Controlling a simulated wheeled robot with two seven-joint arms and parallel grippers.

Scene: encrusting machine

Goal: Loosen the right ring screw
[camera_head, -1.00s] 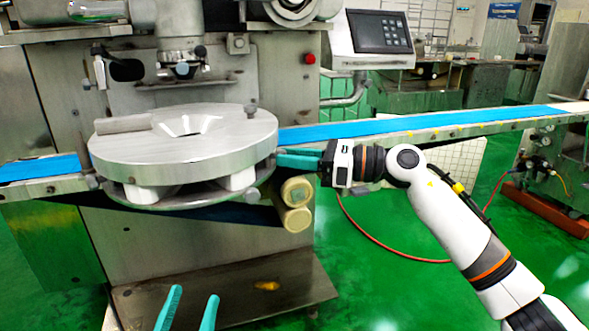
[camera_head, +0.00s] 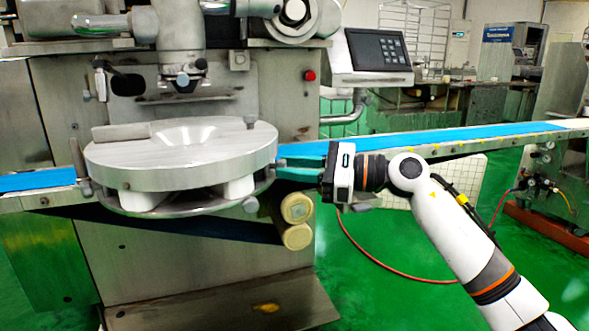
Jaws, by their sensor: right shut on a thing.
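The round metal plate (camera_head: 180,165) of the encrusting machine sits at left centre on white blocks above a thin lower ring (camera_head: 165,206). My right gripper (camera_head: 282,168) comes in from the right with its teal fingers at the right edge of the plate and ring. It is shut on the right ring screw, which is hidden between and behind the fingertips. A metal post (camera_head: 79,160) stands at the plate's left edge. My left gripper is out of view.
A blue conveyor belt (camera_head: 430,142) runs behind the right gripper. Two yellowish rollers (camera_head: 297,222) hang just below it. A control panel (camera_head: 372,52) stands above. The green floor (camera_head: 395,245) is open below right, with a red hose (camera_head: 375,262) on it.

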